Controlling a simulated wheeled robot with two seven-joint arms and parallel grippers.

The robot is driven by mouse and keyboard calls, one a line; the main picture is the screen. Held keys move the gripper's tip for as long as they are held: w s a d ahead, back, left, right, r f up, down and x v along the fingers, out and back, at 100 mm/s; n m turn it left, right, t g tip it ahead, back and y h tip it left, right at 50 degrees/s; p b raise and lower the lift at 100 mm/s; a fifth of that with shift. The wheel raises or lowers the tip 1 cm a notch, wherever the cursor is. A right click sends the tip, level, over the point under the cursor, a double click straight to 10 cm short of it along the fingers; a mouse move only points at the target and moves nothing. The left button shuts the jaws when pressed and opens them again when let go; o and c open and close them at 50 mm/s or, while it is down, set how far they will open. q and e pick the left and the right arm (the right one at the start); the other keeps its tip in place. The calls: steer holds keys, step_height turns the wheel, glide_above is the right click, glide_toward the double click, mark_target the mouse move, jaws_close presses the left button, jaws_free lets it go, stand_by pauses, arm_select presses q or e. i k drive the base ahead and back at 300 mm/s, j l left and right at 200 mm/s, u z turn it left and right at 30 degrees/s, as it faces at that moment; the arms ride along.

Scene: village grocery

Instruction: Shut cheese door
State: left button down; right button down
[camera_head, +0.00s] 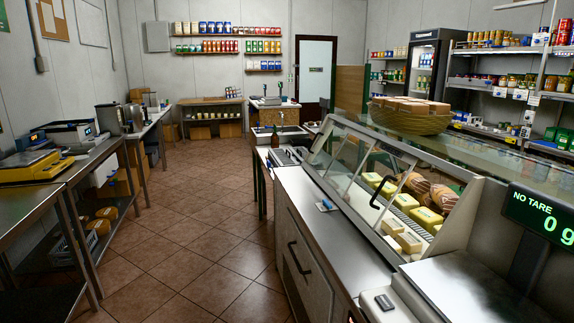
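A refrigerated display case (458,220) stands at the right, with yellow cheese blocks (407,203) and darker, meat-like pieces (445,197) inside. A framed glass door (352,165) is on the side facing me, with a curved black handle (375,190) near its right edge. The glass covers the left and middle part of the case's side. To the right of the handle, the cheese shows through what looks like an uncovered opening; clear glass there is hard to rule out. Neither of my grippers is in view.
A steel counter (318,232) runs below the case, with a small blue item (325,205) on it. A scale display (540,217) stands at the near right. A wicker basket (409,118) sits on the case top. Tiled floor (190,235) is free between the counters.

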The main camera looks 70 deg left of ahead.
mark_target(408, 158)
steer(key=u, duration=1.9)
